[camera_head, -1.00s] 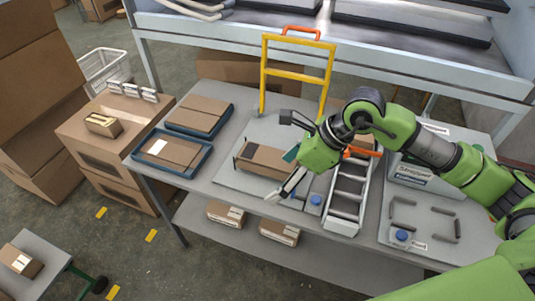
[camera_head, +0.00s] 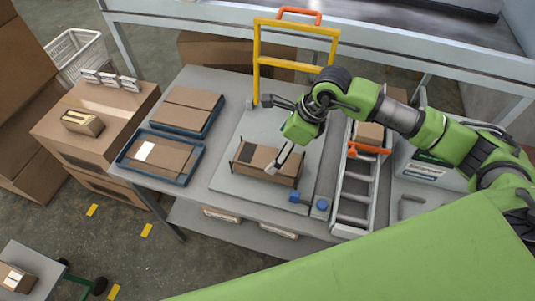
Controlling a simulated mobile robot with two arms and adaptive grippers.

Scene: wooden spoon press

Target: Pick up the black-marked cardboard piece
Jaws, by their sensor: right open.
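The black-marked cardboard piece (camera_head: 256,160) lies on the grey plate (camera_head: 228,177) of the yellow-framed press. It is brown, with a black patch at its left end and dark brackets at its ends. My right gripper (camera_head: 270,135) is open above and behind it, with its fingers spread wide. The nearer fingertip overlaps the piece's right part in the picture; I cannot tell whether it touches. The farther finger is near the foot of the yellow frame. Nothing is held. My left gripper is not in view.
Two blue trays stand to the left: the nearer (camera_head: 183,181) holds white-marked cardboard, the farther (camera_head: 209,128) plain cardboard. The yellow frame (camera_head: 257,72) rises behind the plate. A grey ladder-like rack (camera_head: 337,215) and blue buttons (camera_head: 295,197) lie at the right.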

